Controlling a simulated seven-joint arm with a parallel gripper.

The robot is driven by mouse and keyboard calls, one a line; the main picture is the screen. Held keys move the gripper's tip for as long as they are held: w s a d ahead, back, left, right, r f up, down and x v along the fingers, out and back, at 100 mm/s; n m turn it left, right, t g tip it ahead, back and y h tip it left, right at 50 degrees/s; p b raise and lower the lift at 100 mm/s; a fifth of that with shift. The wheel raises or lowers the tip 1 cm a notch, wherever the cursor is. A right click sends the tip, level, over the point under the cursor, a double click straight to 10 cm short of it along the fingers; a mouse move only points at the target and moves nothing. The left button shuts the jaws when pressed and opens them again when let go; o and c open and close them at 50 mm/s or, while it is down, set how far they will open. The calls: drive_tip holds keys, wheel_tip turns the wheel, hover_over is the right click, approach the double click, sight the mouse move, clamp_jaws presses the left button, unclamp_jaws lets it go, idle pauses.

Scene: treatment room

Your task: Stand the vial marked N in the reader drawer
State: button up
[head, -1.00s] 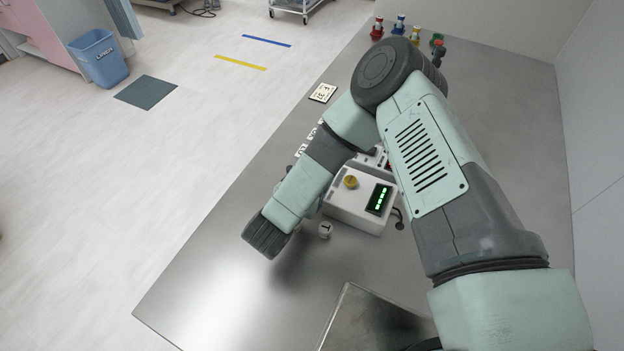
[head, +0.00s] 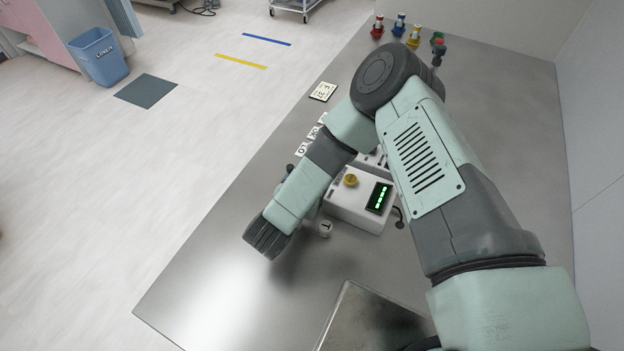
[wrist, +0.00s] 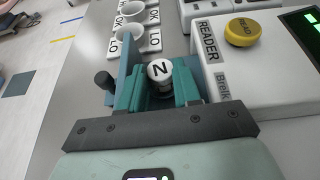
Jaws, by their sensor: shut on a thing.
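The vial marked N (wrist: 160,71) shows its white cap in the wrist view, upright between the teal fingers of my gripper (wrist: 157,88), which is shut on it. In the head view my wrist hides this vial. The white reader (head: 352,205) has a yellow READ button and a lit green display. It also stands at the right in the wrist view (wrist: 215,75), close beside my right finger. A dark knob (wrist: 104,80) stands left of my fingers. I cannot make out the reader drawer clearly, nor whether the vial's foot touches anything.
Another vial, marked T (head: 325,229), stands in front of the reader. Several white holders with LO and OK labels (wrist: 117,45) run in a row beyond my fingers. Small coloured items (head: 399,25) stand at the table's far end. The front left of the metal table (head: 215,285) is clear.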

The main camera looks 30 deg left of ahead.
drive_tip(key=o, duration=0.7)
drive_tip(key=shift+v, duration=5.5)
